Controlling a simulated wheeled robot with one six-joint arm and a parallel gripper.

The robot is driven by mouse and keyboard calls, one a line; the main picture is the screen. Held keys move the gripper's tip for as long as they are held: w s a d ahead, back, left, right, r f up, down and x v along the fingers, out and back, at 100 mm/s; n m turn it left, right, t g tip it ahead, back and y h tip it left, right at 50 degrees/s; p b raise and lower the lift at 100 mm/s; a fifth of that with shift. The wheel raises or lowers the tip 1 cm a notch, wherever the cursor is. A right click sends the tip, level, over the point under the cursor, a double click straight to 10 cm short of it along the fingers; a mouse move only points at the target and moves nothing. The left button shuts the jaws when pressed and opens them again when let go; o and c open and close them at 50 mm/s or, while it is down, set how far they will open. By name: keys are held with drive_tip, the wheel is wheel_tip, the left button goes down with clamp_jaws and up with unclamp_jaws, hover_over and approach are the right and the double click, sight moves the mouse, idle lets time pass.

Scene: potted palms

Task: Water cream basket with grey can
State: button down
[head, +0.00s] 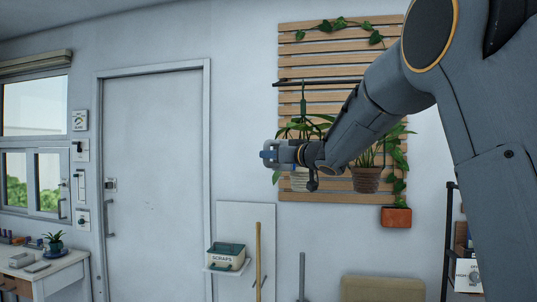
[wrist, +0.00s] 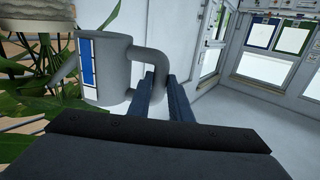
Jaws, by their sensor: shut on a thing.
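My gripper (head: 284,153) is at the wall trellis, in front of the hanging plants. In the wrist view its blue fingers (wrist: 159,88) are shut on the handle of the grey can (wrist: 117,67), which has a blue and white label. The can's spout points left, among green leaves. The cream basket (head: 300,182) hangs on the trellis just behind and below my gripper, partly hidden by it. A pale woven pot, seemingly this basket, shows at the top left of the wrist view (wrist: 30,20). No water shows.
A brown basket (head: 366,180) with a plant hangs to the right, behind my arm. A scraps bin (head: 226,257) and tool handles stand below. The wall left of my gripper is clear.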

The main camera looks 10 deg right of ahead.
drive_tip(key=shift+s+f+b, duration=0.1)
drive_tip(key=shift+f+b, duration=0.25)
drive_tip(key=shift+f, duration=0.55)
drive_tip(key=m+p, duration=0.1)
drive_tip(key=p, duration=0.2)
drive_tip(key=shift+s+a+r+g, duration=0.1)
drive_tip(key=shift+a+r+g, duration=0.1)
drive_tip(key=shift+g, duration=0.1)
drive_tip(key=shift+f+m+p, duration=0.25)
drive_tip(key=shift+m+p, duration=0.35)
drive_tip(key=shift+p, duration=0.4)
drive_tip(key=shift+r, duration=0.15)
drive_tip(key=shift+s+r+p, duration=0.15)
drive_tip(key=shift+r+p, duration=0.2)
drive_tip(key=shift+p, duration=0.25)
